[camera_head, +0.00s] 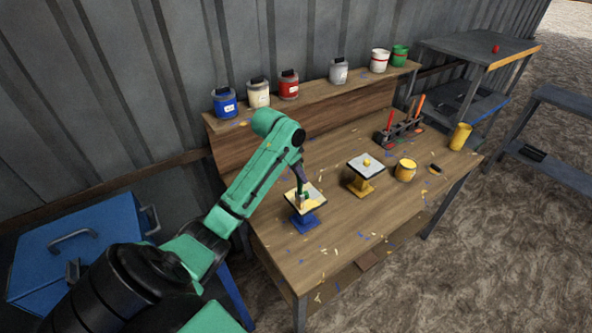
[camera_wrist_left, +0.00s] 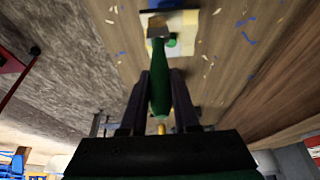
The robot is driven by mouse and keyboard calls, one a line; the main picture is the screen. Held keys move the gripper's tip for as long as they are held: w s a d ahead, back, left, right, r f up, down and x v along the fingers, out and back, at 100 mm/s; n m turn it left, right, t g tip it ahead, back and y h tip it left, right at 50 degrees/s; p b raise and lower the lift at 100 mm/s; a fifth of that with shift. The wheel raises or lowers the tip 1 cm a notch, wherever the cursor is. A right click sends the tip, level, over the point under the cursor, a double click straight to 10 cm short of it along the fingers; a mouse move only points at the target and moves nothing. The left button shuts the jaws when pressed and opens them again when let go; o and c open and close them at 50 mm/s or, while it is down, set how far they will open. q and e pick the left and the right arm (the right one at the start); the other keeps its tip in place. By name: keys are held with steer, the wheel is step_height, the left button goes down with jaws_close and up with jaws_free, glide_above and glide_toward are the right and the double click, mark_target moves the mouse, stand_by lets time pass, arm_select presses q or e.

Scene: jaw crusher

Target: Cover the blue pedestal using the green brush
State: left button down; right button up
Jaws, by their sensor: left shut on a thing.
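The blue pedestal (camera_head: 303,222) stands near the front left of the wooden table. Its square top (camera_head: 317,202) is partly cream-yellow and partly white; the wrist view shows this top too (camera_wrist_left: 187,22). A small green ball (camera_wrist_left: 171,43) is on the top. My left gripper (camera_head: 301,184) is above the pedestal, shut on the green brush (camera_wrist_left: 160,85). The brush's handle lies between the fingers and its head points at the pedestal top. I cannot tell whether the bristles touch it. My right gripper is not in view.
A yellow pedestal (camera_head: 361,187) with a yellow ball (camera_head: 367,161) stands to the right, beside a yellow paint bucket (camera_head: 405,170). A tool holder (camera_head: 398,132) and a yellow cup (camera_head: 459,137) are further back. Several paint cans line the rear shelf (camera_head: 310,96). Paint flecks dot the table (camera_head: 330,240).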

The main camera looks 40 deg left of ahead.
arm_select(q)
steer(key=shift+r, duration=0.15)
steer(key=shift+r, duration=2.4)
steer(key=w+d, duration=0.2)
steer(key=w, duration=0.6)
steer(key=shift+d+f, duration=0.25)
steer(key=shift+f, duration=0.05)
steer(key=shift+s, duration=0.15)
steer(key=shift+f, duration=2.25)
